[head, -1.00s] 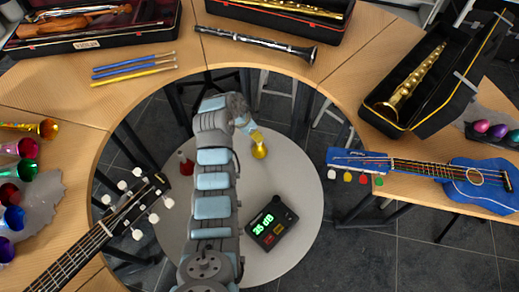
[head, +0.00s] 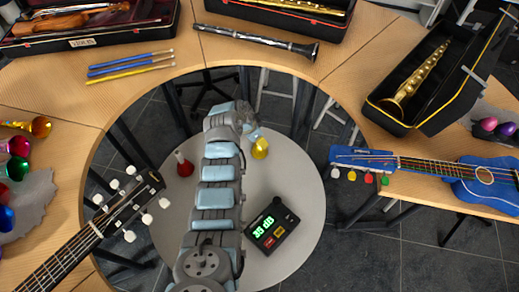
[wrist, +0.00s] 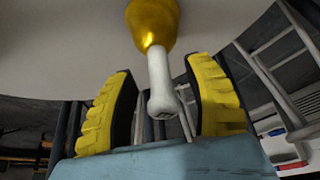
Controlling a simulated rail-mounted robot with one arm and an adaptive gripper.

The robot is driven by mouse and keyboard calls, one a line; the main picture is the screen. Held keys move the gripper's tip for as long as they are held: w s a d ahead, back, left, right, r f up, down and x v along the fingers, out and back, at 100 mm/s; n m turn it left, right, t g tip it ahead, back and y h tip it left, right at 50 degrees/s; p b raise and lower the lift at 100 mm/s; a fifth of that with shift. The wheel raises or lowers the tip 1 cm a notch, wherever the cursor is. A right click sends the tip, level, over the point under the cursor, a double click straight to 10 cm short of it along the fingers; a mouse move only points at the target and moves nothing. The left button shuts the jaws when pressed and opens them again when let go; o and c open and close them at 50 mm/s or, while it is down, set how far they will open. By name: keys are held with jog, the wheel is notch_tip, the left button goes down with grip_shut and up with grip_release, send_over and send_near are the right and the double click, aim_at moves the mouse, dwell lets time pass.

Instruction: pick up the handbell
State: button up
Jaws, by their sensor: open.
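A gold handbell (head: 260,148) with a white handle stands on the round grey table (head: 300,180), just beyond the end of my arm. In the wrist view the handbell (wrist: 153,22) has its gold body at the top, and its white handle points back toward my palm. My gripper (wrist: 161,66), with yellow ridged pads, is open. The handle lies between the two pads with a visible gap on both sides. In the head view my gripper (head: 249,128) is small and its fingers are hard to make out beside the handbell.
A red bell-like object (head: 184,168) with a pale top stands left of my arm on the round table. A black device with a green display (head: 268,226) lies to the right. A guitar neck (head: 100,228) and blue ukulele (head: 480,180) reach in from the sides.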

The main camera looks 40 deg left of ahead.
jog(key=shift+f, duration=0.25)
jog(key=shift+r, duration=0.1)
grip_shut()
jog(key=shift+r, duration=0.1)
